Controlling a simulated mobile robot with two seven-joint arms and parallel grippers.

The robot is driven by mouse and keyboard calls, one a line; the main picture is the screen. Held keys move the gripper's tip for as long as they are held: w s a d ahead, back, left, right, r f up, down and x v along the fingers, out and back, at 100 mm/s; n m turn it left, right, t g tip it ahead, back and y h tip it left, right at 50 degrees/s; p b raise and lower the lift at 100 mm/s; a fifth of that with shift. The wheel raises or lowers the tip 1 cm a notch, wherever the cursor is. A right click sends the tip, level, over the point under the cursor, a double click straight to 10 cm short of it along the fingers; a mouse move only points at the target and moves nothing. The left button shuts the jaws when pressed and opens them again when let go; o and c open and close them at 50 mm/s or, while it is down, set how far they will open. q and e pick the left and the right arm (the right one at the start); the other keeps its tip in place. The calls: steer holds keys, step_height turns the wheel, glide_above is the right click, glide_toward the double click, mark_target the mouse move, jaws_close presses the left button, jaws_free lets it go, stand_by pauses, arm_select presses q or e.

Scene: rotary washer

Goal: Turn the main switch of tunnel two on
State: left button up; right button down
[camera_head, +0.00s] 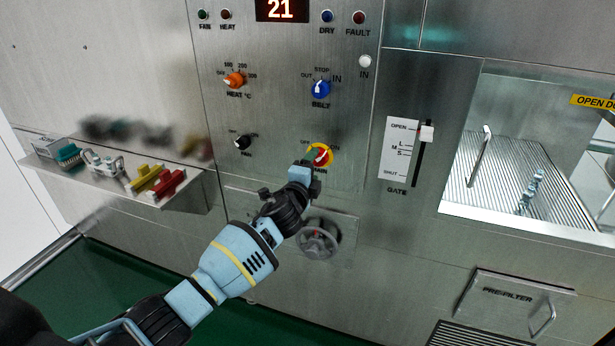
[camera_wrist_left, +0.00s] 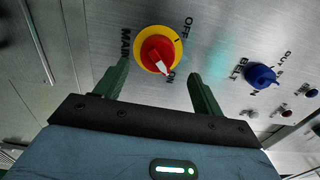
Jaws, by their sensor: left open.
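The main switch is a round red knob on a yellow plate (camera_head: 323,154), low on the steel panel. It also shows in the left wrist view (camera_wrist_left: 150,47), with OFF, ON and MAIN printed around it. Its white pointer is turned toward ON in the wrist view. My left gripper (camera_head: 306,166) is just in front of the switch, from the lower left, and hides part of it in the head view. In the wrist view my left gripper (camera_wrist_left: 157,76) is open and empty. Its fingers point at the switch from either side, with no visible grip on it. My right gripper is not in view.
The blue belt knob (camera_head: 320,88), orange heat knob (camera_head: 234,80) and black fan knob (camera_head: 242,142) surround the switch. A handwheel (camera_head: 317,240) sits below it. The gate slider (camera_head: 426,134) is to the right. A shelf (camera_head: 187,196) juts out at left.

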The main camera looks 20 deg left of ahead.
arm_select(q)
steer(key=shift+s+f, duration=0.2)
steer(key=shift+s, duration=1.55)
steer(key=s+d+f+n+g+h, duration=0.2)
steer(key=s+f+n+g, duration=0.45)
steer(key=s+f, duration=1.45)
steer(key=s+f+n+g, duration=0.1)
steer(key=s+f+n, duration=0.4)
steer(key=s, duration=0.7)
steer(key=s+a+f+n+g, duration=0.1)
steer(key=s+f+n, duration=0.4)
steer(key=s, duration=0.7)
steer(key=shift+a+f+y, duration=0.25)
steer(key=shift+a+y, duration=0.05)
